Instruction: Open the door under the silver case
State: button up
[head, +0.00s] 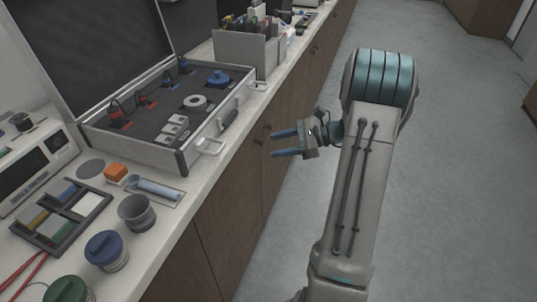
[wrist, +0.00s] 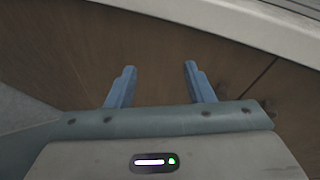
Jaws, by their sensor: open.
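The silver case (head: 185,160) stands open on the white counter, its dark lid raised at the back. Below it are brown wooden cabinet doors (head: 230,205), which appear shut, with small dark knobs (head: 258,141) near a seam. My gripper (head: 273,144) is open and empty, its two blue fingers pointing left at the cabinet front near the knobs. In the wrist view the open fingers (wrist: 160,68) face bare brown wood (wrist: 155,45). A vertical door seam and dark knobs (wrist: 222,86) lie to the right of the fingers. No contact is visible.
The counter edge (wrist: 285,30) runs above the doors. The grey floor (head: 450,150) on the right is clear.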

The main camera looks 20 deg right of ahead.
jog(key=w+d+f+m+t+b, duration=0.25)
jog(key=d+f+m+t, duration=0.35)
jog(key=d+f, duration=0.45)
jog(key=r+b+x, duration=0.1)
jog(key=b+x, duration=0.1)
jog(key=x, duration=1.1)
jog(key=shift+b, duration=0.3)
jog(key=shift+w, duration=0.1)
jog(key=shift+d, duration=0.1)
grip_shut()
